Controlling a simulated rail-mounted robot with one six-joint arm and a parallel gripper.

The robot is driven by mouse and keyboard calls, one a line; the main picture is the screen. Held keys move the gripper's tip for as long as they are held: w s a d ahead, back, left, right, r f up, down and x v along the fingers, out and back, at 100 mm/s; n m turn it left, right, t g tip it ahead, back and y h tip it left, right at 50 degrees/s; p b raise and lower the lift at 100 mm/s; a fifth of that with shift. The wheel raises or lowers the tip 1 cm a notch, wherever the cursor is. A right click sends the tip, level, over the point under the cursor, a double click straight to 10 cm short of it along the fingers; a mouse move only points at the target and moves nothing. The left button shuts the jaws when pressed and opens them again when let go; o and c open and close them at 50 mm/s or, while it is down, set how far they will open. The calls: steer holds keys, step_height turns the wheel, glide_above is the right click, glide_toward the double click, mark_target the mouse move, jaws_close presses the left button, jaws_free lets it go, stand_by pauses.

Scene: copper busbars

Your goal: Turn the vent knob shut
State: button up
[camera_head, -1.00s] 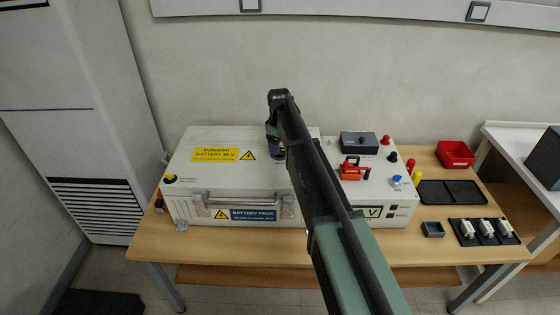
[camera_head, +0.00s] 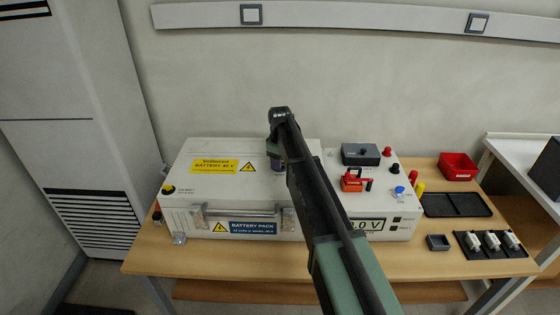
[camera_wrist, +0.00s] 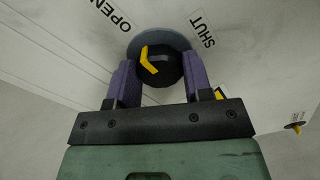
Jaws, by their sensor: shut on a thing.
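The vent knob (camera_wrist: 166,76) is black with a yellow pointer (camera_wrist: 148,60) and sits on a grey disc in the wrist view. The pointer is on the knob's left side, nearer the OPEN label (camera_wrist: 110,15) than the SHUT label (camera_wrist: 202,30). My gripper (camera_wrist: 160,84) has its two purple fingers on either side of the knob, shut on it. In the head view my gripper (camera_head: 275,161) is over the top of the white battery case (camera_head: 187,165). My arm and gripper hide the knob there.
Another black and yellow knob (camera_head: 168,189) is at the case's left end. A white unit right of the case carries a red switch (camera_head: 352,181), a grey box (camera_head: 360,154) and coloured terminals. A red bin (camera_head: 458,166) and a black tray (camera_head: 456,204) are at the right.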

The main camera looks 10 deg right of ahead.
steer(key=shift+m, duration=0.3)
steer(key=m, duration=0.3)
steer(key=shift+m, duration=0.4)
steer(key=m, duration=0.4)
steer(key=shift+m, duration=0.3)
steer(key=m, duration=0.8)
steer(key=shift+m, duration=0.3)
steer(key=o, duration=0.9)
steer(key=shift+o, duration=0.2)
